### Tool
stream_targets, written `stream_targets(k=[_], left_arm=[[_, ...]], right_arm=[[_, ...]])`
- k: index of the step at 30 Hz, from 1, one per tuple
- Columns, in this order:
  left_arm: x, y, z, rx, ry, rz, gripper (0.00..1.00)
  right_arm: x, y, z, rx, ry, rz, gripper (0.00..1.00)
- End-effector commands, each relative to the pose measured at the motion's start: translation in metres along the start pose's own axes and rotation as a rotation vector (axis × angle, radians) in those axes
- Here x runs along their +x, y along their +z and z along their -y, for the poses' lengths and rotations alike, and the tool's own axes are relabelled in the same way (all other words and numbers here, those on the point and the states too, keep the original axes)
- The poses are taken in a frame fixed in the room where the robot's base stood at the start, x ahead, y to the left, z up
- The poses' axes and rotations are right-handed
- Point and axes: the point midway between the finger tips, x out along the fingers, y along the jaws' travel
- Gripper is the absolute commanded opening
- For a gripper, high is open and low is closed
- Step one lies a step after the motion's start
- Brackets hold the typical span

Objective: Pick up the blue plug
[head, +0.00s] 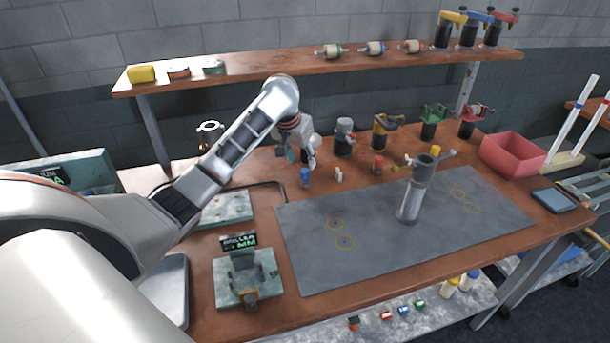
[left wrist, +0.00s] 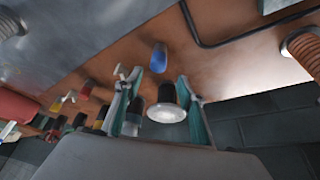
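The blue plug (head: 305,176) stands on the wooden bench, just behind the grey mat's far left part. My left gripper (head: 301,156) is above and slightly behind it, pointing down. In the left wrist view the blue plug (left wrist: 159,57) shows beyond the fingertips, apart from them. The teal fingers of my left gripper (left wrist: 158,92) are spread apart. A black piece with a pale round end (left wrist: 167,110) appears between the fingers; I cannot tell its depth, but the fingers do not visibly close on it. My right gripper is not in view.
A white plug (head: 338,174) and a red plug (head: 378,163) stand to the right. A grey-topped black fitting (head: 344,138) is behind them. A raised shelf (head: 290,73) spans the back. A grey cylinder (head: 412,198) stands on the mat (head: 390,250).

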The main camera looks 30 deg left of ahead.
Motion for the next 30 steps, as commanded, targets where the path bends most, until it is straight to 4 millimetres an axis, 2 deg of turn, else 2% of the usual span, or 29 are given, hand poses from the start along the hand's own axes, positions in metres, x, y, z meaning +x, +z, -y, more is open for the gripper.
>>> stream_targets(k=[15, 24, 25, 29, 30], left_arm=[[0.061, 0.007, -0.005, -0.002, 0.000, 0.002, 0.40], [0.067, 0.006, -0.005, 0.000, 0.000, -0.001, 0.40], [0.067, 0.006, -0.005, 0.000, 0.000, -0.001, 0.34], [0.067, 0.006, -0.005, 0.000, 0.000, -0.001, 0.01], [0.067, 0.006, -0.005, 0.000, 0.000, 0.000, 0.00]], right_arm=[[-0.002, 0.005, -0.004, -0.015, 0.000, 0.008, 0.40], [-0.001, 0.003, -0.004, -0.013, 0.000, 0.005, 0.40], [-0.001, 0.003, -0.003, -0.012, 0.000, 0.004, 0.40], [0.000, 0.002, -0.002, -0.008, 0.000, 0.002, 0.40], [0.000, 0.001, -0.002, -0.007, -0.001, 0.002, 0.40]])
